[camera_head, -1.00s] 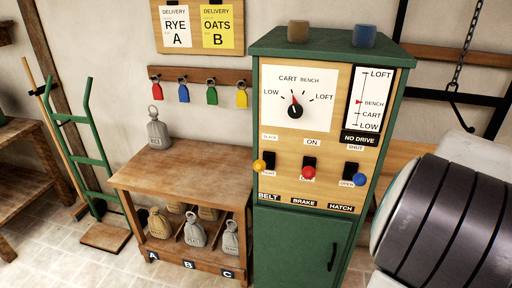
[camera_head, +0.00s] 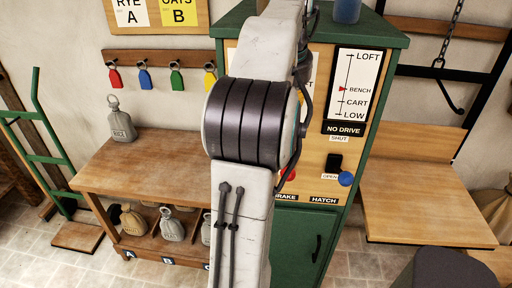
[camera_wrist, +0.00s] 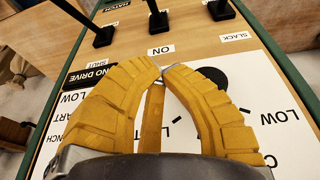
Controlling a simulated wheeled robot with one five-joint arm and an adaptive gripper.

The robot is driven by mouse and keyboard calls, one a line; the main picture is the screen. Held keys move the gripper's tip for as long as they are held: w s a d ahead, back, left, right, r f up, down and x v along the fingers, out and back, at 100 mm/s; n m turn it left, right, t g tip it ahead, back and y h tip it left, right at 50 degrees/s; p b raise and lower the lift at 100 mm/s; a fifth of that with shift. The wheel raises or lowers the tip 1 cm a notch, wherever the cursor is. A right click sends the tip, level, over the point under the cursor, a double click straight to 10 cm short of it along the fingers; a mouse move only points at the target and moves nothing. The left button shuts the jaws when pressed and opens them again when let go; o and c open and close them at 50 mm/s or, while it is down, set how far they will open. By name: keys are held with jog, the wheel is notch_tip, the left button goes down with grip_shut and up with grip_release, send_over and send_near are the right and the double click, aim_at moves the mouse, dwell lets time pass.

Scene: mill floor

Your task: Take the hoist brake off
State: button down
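The hoist brake lever is the middle lever on the green cabinet's wooden panel. Its red knob (camera_head: 290,174) shows only partly beside my arm in the head view, above the part-hidden BRAKE label (camera_head: 286,197). In the wrist view, upside down, its black shaft (camera_wrist: 157,17) stands beyond the ON label (camera_wrist: 160,50), and its knob is out of frame.
The hatch lever (camera_wrist: 103,34) and belt lever (camera_wrist: 220,9) flank the brake lever closely. The black dial knob (camera_wrist: 212,76) is partly behind a finger. A wooden bench with weights (camera_head: 150,160) stands left of the cabinet, a wooden shelf (camera_head: 420,200) right.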

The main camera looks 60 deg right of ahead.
jog(key=a, duration=0.1)
jog(key=y, duration=0.1)
jog(key=a+n, duration=0.1)
jog(key=shift+s+a+f, duration=0.15)
jog(key=shift+a+f, duration=0.1)
jog(key=shift+a, duration=0.1)
jog(key=shift+f, duration=0.1)
notch_tip(320, 180, down, 11)
jog(key=s+a+p, duration=0.1)
jog(key=p, duration=0.5)
jog(key=shift+s+a, duration=0.15)
jog(key=shift+a, duration=0.1)
dwell(0.3)
